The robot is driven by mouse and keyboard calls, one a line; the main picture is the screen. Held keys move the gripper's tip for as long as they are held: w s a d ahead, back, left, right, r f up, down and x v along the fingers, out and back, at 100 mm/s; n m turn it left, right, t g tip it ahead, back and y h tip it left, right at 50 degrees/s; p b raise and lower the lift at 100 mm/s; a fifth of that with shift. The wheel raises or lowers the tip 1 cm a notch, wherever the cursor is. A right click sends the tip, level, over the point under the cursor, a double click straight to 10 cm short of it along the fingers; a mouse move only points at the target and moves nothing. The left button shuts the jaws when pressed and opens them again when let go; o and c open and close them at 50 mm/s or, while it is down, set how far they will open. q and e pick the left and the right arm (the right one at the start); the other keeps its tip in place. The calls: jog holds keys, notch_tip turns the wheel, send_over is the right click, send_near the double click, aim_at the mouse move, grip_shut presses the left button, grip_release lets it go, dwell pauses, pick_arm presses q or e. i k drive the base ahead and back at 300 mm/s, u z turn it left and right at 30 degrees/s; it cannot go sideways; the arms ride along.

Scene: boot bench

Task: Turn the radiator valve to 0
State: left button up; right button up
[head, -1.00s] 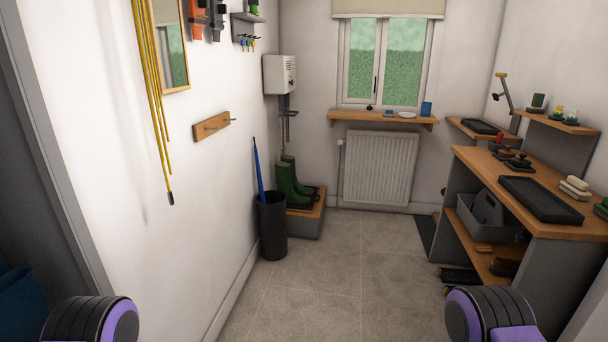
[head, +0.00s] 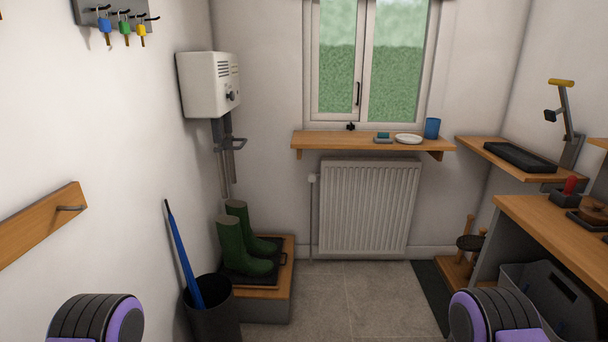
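The white radiator (head: 368,210) stands against the far wall under the window shelf. Its valve (head: 312,179) is a small pale knob at the radiator's upper left, on top of a thin vertical pipe. The number it is set to is too small to read. My grippers are not in view. Only rounded black and purple parts of my arms show at the bottom left and bottom right, far from the valve.
A wooden shelf (head: 372,144) juts out above the radiator. Green boots (head: 241,242) on a low bench (head: 265,305) and a black bin (head: 212,315) with a blue umbrella (head: 184,255) stand left. A workbench (head: 560,220) stands right. The middle floor (head: 350,300) is clear.

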aim_at(312, 176)
jog(key=z, duration=0.15)
jog(key=i, duration=1.2)
jog(key=z, duration=1.1)
jog(key=i, duration=0.95)
jog(key=u, duration=0.5)
jog(key=i, duration=0.75)
jog(key=u, duration=0.7)
